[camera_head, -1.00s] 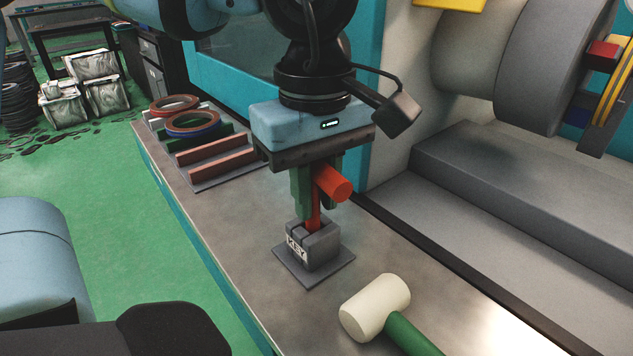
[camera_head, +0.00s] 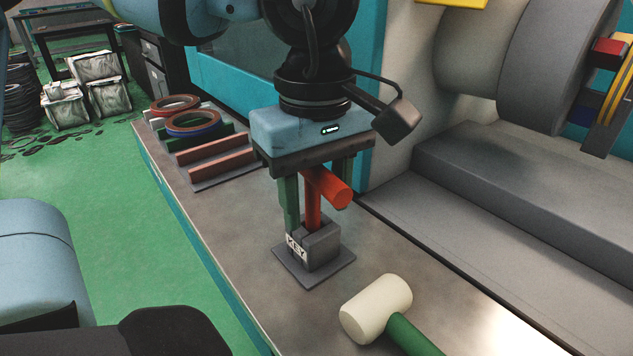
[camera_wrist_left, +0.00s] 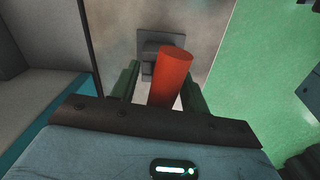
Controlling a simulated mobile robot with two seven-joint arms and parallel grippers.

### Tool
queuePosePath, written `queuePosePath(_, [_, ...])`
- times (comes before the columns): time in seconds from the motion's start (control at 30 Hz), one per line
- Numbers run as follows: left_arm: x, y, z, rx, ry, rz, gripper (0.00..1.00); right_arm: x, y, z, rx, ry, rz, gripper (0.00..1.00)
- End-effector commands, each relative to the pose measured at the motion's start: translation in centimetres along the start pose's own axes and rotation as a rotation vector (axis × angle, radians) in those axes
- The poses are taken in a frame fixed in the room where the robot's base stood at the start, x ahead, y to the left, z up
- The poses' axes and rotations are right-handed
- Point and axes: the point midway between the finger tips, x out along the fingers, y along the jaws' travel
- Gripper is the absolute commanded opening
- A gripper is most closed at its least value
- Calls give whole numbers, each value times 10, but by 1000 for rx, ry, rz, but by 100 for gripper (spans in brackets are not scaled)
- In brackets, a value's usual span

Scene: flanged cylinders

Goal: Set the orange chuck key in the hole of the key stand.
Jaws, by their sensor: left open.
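The orange chuck key (camera_head: 329,188) stands upright with its lower shaft in the top of the grey key stand (camera_head: 321,246), which bears a "KEY" label. Its thick crossbar is at the top, and the crossbar's end shows in the left wrist view (camera_wrist_left: 171,75). My left gripper (camera_head: 318,208) is above the stand, pointing down. Its green fingers are spread on either side of the key, with a gap to it. The stand (camera_wrist_left: 150,52) is partly hidden behind the key in the left wrist view. My right gripper cannot be made out.
A mallet with a cream head (camera_head: 376,309) and green handle lies on the bench in front of the stand. A rack (camera_head: 205,165) with rings (camera_head: 193,123) is behind to the left. A large grey machine chuck (camera_head: 540,65) is at the right.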

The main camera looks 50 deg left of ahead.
Motion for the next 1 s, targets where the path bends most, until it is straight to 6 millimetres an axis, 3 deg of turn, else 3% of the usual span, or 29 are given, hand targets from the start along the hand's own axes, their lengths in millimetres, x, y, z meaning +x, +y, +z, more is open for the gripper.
queuePosePath(0.23, [-8,0,0,0,1,2,46,-5,-1,2,1,-7,-1,36])
queuePosePath(0.7, [-73,0,0,0,1,2,46,-19,-1,-9,-1,9,1,36])
queuePosePath(1.0, [-78,0,0,1,0,0,46,-17,0,-14,-3,19,3,36])
